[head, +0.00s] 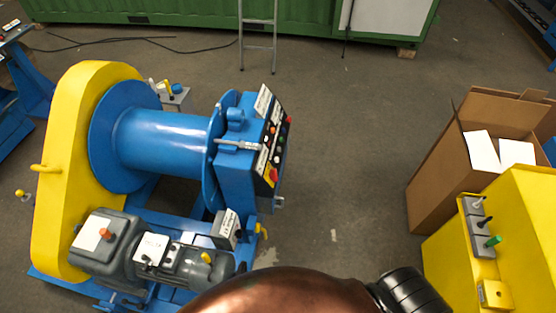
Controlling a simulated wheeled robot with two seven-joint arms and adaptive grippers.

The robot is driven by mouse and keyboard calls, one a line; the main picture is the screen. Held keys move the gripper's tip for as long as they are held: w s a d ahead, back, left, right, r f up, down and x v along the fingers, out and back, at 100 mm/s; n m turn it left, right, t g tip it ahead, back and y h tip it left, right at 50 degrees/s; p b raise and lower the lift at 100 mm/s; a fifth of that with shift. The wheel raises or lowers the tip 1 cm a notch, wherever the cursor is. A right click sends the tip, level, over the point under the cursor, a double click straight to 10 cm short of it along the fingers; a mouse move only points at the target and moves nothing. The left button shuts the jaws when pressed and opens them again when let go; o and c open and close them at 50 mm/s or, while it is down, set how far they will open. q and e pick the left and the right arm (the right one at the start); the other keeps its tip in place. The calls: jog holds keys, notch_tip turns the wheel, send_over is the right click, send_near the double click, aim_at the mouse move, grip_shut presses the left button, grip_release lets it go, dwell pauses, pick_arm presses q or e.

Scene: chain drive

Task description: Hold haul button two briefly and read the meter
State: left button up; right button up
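A blue winch drum (165,143) with a yellow chain guard (62,185) stands on a blue frame at the left. A blue control box (236,180) is at the drum's right end. Its sloped panel (272,140) faces right and carries several small coloured buttons, white labels and a red knob (272,175) on a yellow patch. The labels are too small to read, so I cannot tell which is haul button two. No meter can be made out clearly. Neither gripper shows; a brown and black part of my own body crosses the bottom edge.
An open cardboard box (440,185) with white sheets stands at the right. A yellow cabinet (520,225) with grey switches is in front of it. A grey motor (170,262) sits low on the winch frame. A ladder (258,45) leans at the back. Floor between winch and box is clear.

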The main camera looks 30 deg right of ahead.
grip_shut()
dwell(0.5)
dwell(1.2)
